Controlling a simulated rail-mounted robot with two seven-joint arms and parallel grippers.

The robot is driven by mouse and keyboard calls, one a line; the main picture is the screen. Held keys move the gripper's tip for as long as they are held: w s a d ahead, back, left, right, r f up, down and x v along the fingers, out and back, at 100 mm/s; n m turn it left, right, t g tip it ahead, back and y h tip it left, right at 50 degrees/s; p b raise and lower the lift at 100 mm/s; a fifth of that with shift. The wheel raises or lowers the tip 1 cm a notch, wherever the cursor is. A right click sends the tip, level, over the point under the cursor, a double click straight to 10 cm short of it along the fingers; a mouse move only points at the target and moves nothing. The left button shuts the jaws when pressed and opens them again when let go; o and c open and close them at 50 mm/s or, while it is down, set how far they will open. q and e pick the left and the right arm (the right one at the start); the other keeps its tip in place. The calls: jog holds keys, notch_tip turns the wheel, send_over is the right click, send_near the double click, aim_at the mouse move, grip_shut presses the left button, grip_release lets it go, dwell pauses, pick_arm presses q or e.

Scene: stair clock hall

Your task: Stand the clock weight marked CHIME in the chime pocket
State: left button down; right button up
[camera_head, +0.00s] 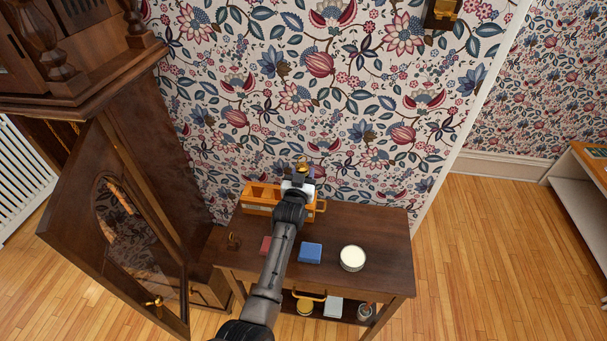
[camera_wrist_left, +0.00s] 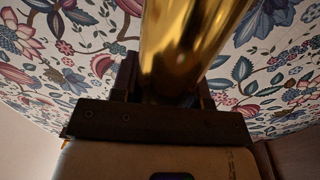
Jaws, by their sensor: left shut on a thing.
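My left gripper (camera_head: 300,180) is above the back of the small table and is shut on a brass cylinder, the clock weight (camera_head: 303,164). In the left wrist view the weight (camera_wrist_left: 185,45) is shiny gold and rises from between the fingers. No marking can be read on it. An orange-brown wooden rack with pockets (camera_head: 258,206) stands at the table's back edge, against the wall. My gripper and forearm cover its middle and right part. Which pocket is the chime pocket cannot be told. My right gripper is not in view.
The dark wooden table (camera_head: 385,235) holds a red block (camera_head: 265,245), a blue block (camera_head: 311,253), a round cream-topped tin (camera_head: 352,258) and a small dark brass item (camera_head: 233,240). A tall clock case with its door (camera_head: 130,230) open stands left. The table's right end is clear.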

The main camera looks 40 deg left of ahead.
pick_arm(q)
jog(key=shift+w+f+b, duration=0.1)
jog(key=shift+f+b, duration=0.25)
jog(key=shift+b, duration=0.1)
dwell(0.3)
jog(key=c, duration=1.1)
grip_release()
jog(key=o, duration=0.4)
jog(key=shift+a, duration=0.1)
jog(key=shift+c, duration=0.2)
jog(key=shift+o, duration=1)
jog(key=shift+f, duration=0.2)
jog(key=p+v, duration=0.9)
jog(key=v, duration=0.3)
jog(key=shift+f, duration=0.1)
